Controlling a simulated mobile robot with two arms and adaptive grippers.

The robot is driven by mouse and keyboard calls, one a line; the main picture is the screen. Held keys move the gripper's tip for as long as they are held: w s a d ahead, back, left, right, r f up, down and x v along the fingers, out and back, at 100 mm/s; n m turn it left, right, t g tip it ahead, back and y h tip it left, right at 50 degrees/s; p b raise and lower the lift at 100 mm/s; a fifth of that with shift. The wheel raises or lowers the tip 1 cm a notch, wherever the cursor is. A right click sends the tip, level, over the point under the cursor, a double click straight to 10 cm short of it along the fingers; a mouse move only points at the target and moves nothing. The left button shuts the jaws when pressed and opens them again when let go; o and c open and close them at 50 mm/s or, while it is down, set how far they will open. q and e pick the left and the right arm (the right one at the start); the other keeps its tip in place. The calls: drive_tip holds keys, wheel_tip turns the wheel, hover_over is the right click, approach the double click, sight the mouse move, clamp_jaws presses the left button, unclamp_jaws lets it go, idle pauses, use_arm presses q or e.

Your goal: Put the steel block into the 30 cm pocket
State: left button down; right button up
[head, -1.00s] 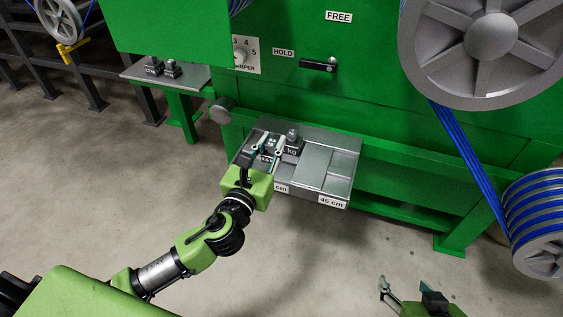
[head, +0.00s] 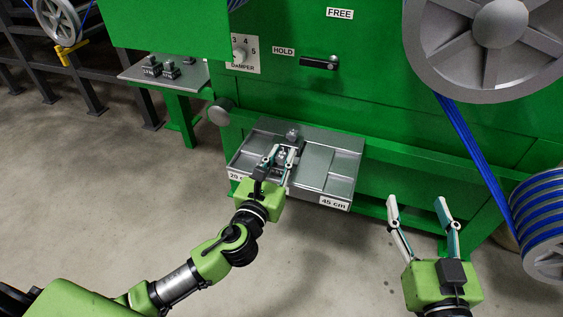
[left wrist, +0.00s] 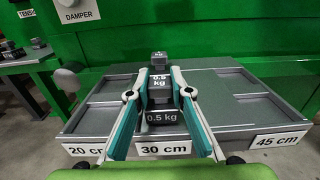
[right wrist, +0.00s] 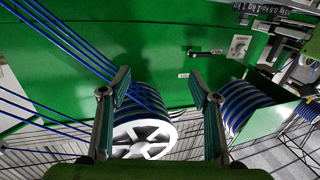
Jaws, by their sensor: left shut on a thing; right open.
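My left gripper (head: 283,152) is shut on a steel block (head: 281,157), whose front reads 0.5 kg in the left wrist view (left wrist: 161,117). The block is above or in the tray's middle part, behind the 30 cm label (left wrist: 163,150); I cannot tell whether it touches the floor. A second weight (head: 292,132), also marked 0.5 kg (left wrist: 160,82), stands just behind it. The grey tray (head: 335,165) has 20 cm, 30 cm and 45 cm labels. My right gripper (head: 420,208) is open and empty, away from the tray; its fingers also show in the right wrist view (right wrist: 161,95).
The left (left wrist: 95,121) and right pockets of the tray look empty. A green machine with a HOLD/FREE lever (head: 319,62) rises behind. Blue cable (head: 470,150) and spools (head: 540,225) are at the right. More weights (head: 160,69) stand on a side table.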

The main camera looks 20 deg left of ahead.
use_arm(q)
drive_tip(key=shift+f, duration=0.25)
use_arm(e)
drive_tip(key=shift+a+r+t+y, duration=0.2)
drive_tip(key=shift+r+t+y, duration=0.2)
drive_tip(key=shift+r+t, duration=0.75)
use_arm(q)
drive_tip(key=shift+f, duration=0.1)
use_arm(e)
drive_tip(key=shift+r+g, duration=0.35)
drive_tip(key=shift+r, duration=0.1)
use_arm(q)
drive_tip(key=c, duration=1.8)
unclamp_jaws()
drive_tip(key=shift+f, duration=0.1)
use_arm(e)
drive_tip(key=shift+s+r, duration=0.1)
